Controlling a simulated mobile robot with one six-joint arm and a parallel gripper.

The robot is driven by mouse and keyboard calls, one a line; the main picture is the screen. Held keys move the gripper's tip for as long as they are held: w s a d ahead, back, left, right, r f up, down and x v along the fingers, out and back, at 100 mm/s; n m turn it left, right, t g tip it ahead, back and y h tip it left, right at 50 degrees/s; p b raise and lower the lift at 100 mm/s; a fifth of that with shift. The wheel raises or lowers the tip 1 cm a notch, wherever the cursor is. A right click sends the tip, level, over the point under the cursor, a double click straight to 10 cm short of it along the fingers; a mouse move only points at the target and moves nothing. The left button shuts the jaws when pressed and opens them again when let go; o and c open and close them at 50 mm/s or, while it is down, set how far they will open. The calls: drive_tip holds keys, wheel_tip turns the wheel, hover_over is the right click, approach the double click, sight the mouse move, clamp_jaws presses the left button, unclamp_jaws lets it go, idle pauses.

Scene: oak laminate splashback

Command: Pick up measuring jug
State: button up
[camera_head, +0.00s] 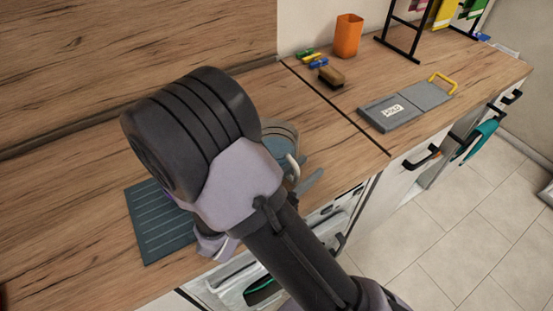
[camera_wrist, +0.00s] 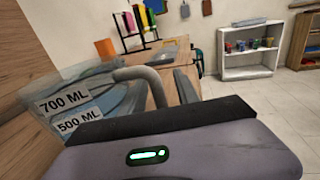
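The measuring jug (camera_wrist: 100,88) is a see-through container on the left of the wrist view, with white labels reading 700 ML and 500 ML. Its pale curved handle (camera_wrist: 140,74) points toward the right. In the head view, my arm hides most of the jug (camera_head: 283,133); part of the rim and the handle show on the worktop. My gripper (camera_wrist: 184,86) is close to the handle. One grey finger shows just right of it, and it shows in the head view too. The other finger is hidden, so the grip on the handle cannot be told.
A dark green ridged mat (camera_head: 160,228) lies to the left on the wooden worktop (camera_head: 60,235). Farther back are a grey board (camera_head: 405,105) with a yellow handle, a brush (camera_head: 331,76), an orange cup (camera_head: 348,36) and a black rack (camera_head: 401,40). Tiled floor lies right.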

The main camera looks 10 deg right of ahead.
clamp_jaws()
idle(1.4)
